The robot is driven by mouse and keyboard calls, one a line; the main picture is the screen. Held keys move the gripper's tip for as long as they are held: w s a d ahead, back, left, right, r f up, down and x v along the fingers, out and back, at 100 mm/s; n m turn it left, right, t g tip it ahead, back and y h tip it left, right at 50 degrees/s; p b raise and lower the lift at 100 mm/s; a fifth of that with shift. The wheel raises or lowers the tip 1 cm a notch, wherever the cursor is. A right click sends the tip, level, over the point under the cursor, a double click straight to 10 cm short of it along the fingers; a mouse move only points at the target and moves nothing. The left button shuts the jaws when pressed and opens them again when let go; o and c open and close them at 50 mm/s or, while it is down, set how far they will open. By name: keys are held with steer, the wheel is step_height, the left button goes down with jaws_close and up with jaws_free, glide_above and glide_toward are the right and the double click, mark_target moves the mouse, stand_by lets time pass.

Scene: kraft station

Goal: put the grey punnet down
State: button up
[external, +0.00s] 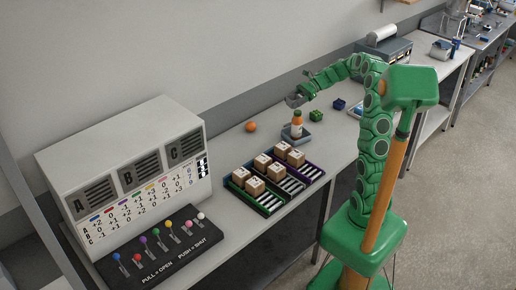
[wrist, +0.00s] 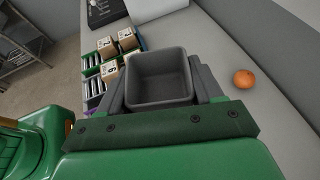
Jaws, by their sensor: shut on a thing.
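The grey punnet (wrist: 160,78) is a small, square, open-topped box, and it looks empty in the wrist view. My gripper (wrist: 160,82) is shut on it, with a dark finger along its left and right sides.
Trays (external: 262,203) with cardboard boxes and a lever panel (external: 160,248) are nearer. Bare table shows around the orange.

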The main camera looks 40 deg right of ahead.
steer(key=s+d+m+t+h, duration=0.15)
steer(key=s+d, duration=0.35)
steer(key=s, duration=0.5)
steer(key=s+d+m+t+h, duration=0.15)
steer(key=s+d, duration=0.25)
steer(key=s, duration=0.5)
steer(key=s+d+m+t, duration=0.3)
steer(key=s+d, duration=0.2)
steer(key=s, duration=0.5)
glide_above(344, 142)
steer(key=s+a, duration=0.1)
step_height(344, 142, down, 20)
steer(key=shift+r, duration=0.1)
steer(key=shift+w+d+f, duration=0.4)
steer(key=shift+w+f, duration=0.1)
steer(key=shift+f, duration=1.8)
